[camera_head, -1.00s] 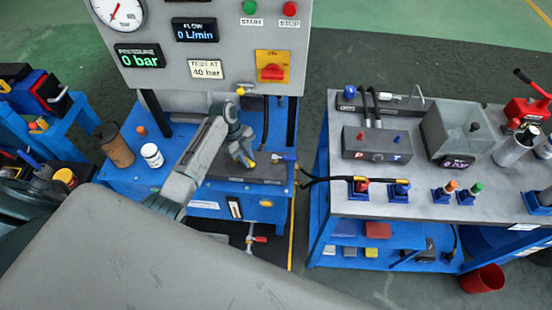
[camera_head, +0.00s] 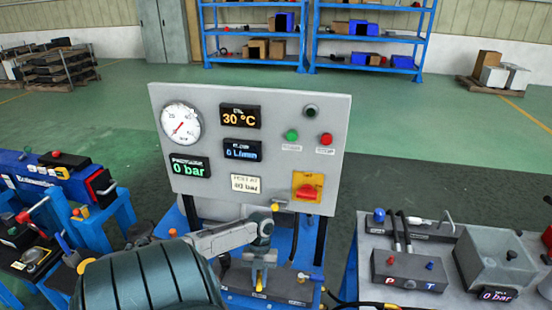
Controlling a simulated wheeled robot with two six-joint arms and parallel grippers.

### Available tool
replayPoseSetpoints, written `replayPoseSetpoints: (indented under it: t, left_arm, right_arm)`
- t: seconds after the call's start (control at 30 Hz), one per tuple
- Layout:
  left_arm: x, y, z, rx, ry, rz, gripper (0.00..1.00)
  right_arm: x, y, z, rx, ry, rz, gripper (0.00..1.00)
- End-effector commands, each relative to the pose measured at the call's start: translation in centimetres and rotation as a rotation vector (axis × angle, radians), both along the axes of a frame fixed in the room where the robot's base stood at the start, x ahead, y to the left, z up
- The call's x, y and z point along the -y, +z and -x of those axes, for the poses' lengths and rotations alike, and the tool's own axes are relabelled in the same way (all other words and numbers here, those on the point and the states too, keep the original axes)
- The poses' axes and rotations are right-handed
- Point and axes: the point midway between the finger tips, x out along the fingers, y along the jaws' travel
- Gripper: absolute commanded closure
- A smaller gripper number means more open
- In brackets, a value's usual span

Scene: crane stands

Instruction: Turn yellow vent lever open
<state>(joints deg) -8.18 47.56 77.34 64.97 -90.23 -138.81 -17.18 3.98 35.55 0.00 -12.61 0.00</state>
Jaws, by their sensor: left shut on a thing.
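My left gripper (camera_head: 261,272) points down over the dark block on the blue test bench, below the gauge panel. It is shut on a small yellow piece, which looks like the yellow vent lever (camera_head: 260,284). The fingers cover most of the lever, so its exact angle cannot be told. My right gripper is not in view.
The grey panel (camera_head: 235,176) stands behind the gripper, with a dial gauge (camera_head: 181,123), a red-and-yellow switch (camera_head: 307,187) and a pressure display (camera_head: 190,168) reading 0 bar. A grey-topped bench (camera_head: 430,252) stands at right. A blue-handled valve (camera_head: 310,277) is close right of the gripper.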

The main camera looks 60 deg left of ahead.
Motion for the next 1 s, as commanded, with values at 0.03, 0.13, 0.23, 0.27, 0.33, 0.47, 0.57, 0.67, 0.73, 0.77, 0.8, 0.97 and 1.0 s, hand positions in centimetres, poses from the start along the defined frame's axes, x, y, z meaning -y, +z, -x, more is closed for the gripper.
replayPoseSetpoints:
  t: [0.03,0.13,0.23,0.27,0.33,0.47,0.57,0.67,0.73,0.77,0.8,0.97,1.0]
  left_arm:
    - [-0.4,-0.2,0.2,0.002,-0.025,-0.005,1.00]
    - [-0.7,-0.1,0.6,0.003,-0.069,-0.005,1.00]
    - [-0.9,-0.1,0.9,0.004,-0.102,-0.005,1.00]
    - [-0.9,-0.1,1.0,0.003,-0.109,-0.004,1.00]
    - [-1.0,-0.1,1.1,0.003,-0.125,-0.004,1.00]
    - [-1.1,0.0,1.2,0.004,-0.141,-0.005,1.00]
    - [-1.1,0.0,1.2,0.003,-0.145,-0.005,1.00]
    - [-1.1,0.1,1.2,0.004,-0.146,-0.005,1.00]
    - [-1.1,0.1,1.2,0.003,-0.147,-0.005,1.00]
    - [-1.1,0.1,1.2,0.003,-0.147,-0.005,1.00]
    - [-1.1,0.1,1.2,0.003,-0.147,-0.005,1.00]
    - [-1.1,0.0,1.2,0.002,-0.146,-0.005,0.65]
    - [-1.1,0.0,1.2,0.002,-0.146,-0.005,0.60]
  right_arm:
    - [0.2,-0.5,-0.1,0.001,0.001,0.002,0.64]
    - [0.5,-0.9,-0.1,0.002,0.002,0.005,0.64]
    - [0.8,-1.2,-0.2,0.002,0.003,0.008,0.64]
    - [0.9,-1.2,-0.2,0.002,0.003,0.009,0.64]
    - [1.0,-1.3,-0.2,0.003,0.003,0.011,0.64]
    - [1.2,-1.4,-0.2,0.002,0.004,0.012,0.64]
    - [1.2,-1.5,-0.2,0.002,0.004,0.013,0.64]
    - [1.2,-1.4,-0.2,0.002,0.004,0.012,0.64]
    - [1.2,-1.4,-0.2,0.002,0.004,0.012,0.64]
    - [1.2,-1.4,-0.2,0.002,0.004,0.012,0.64]
    - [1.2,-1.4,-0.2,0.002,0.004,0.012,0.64]
    - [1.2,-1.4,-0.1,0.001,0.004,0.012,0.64]
    - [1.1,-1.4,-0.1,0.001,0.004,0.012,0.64]
